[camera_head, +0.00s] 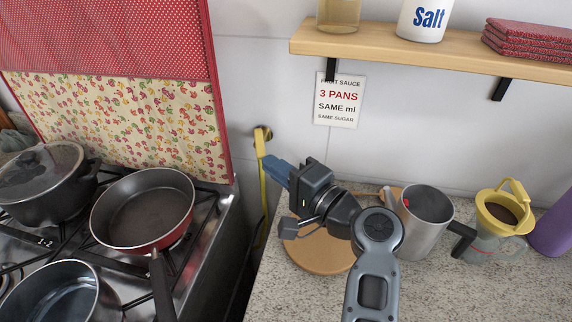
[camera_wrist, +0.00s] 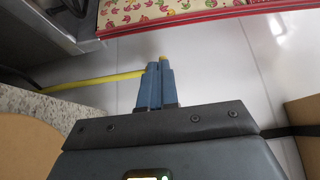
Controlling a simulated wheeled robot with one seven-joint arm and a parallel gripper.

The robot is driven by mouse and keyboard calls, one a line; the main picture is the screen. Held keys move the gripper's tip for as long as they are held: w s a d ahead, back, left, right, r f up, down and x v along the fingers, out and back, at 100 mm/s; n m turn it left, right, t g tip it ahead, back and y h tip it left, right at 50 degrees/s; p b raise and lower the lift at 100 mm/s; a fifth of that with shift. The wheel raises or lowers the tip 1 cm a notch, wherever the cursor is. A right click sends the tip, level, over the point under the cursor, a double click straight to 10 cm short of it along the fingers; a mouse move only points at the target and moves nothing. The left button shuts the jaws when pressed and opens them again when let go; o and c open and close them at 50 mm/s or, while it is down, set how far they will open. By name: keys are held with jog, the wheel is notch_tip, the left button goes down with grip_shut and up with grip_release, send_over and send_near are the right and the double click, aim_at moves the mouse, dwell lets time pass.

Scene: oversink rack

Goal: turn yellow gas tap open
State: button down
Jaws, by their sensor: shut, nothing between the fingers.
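The yellow gas tap (camera_head: 260,144) is on the white wall beside the stove, at a dark and brass fitting (camera_head: 264,132). Its yellow part points down from the fitting in the head view. A yellow hose (camera_head: 264,195) runs down below it, and a yellow hose also shows in the wrist view (camera_wrist: 90,81). My gripper (camera_head: 270,163) has its blue fingers closed together, with tips right at the tap's lower end. In the wrist view, the fingertips (camera_wrist: 159,67) partly hide a small yellow piece (camera_wrist: 163,58). Whether they touch it is unclear.
Pans (camera_head: 146,207) and a lidded pot (camera_head: 45,185) stand on the stove at left. A round board (camera_head: 315,258), a metal mug (camera_head: 428,206) and a yellow-topped pot (camera_head: 500,215) stand on the counter. A wooden shelf (camera_head: 430,52) is above. A narrow gap separates stove and counter.

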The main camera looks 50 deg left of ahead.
jog(key=shift+a+r, duration=0.3)
jog(key=shift+a, duration=0.05)
jog(key=shift+s+a+f+b, duration=0.1)
jog(key=shift+s+a+b, duration=0.2)
jog(key=shift+s, duration=0.2)
jog(key=shift+s+a+f+b, duration=0.15)
jog(key=shift+s+a, duration=0.15)
jog(key=shift+s, duration=0.2)
